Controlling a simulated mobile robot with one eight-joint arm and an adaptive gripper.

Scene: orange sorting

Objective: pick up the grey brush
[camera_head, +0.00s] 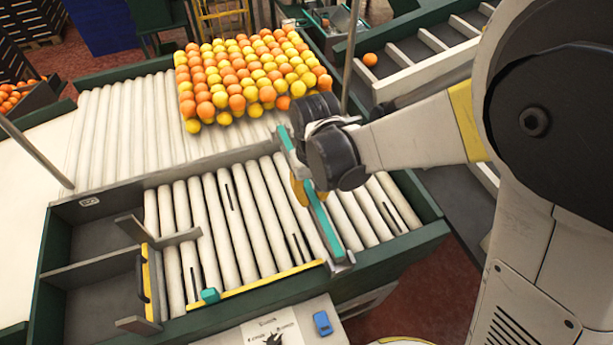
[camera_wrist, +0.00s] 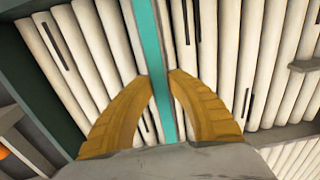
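I cannot make out a grey brush in either view. My gripper (camera_wrist: 160,75) has two ribbed yellow fingers, and one yellow finger also shows in the head view below the black wrist. The fingertips are a narrow gap apart, with a teal bar (camera_wrist: 151,35) and rollers visible through the gap. No held object shows between them. The teal bar runs across the rollers and also appears in the head view (camera_head: 322,222); I cannot tell whether the fingers touch it. My wrist and arm hide part of the conveyor.
Rows of oranges and yellow fruit (camera_head: 245,75) lie at the back on white rollers (camera_head: 115,125). A small teal object (camera_head: 210,295) sits at the front roller edge. A blue object (camera_head: 322,322) lies at the front. Grey-walled compartments (camera_head: 95,270) are at left.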

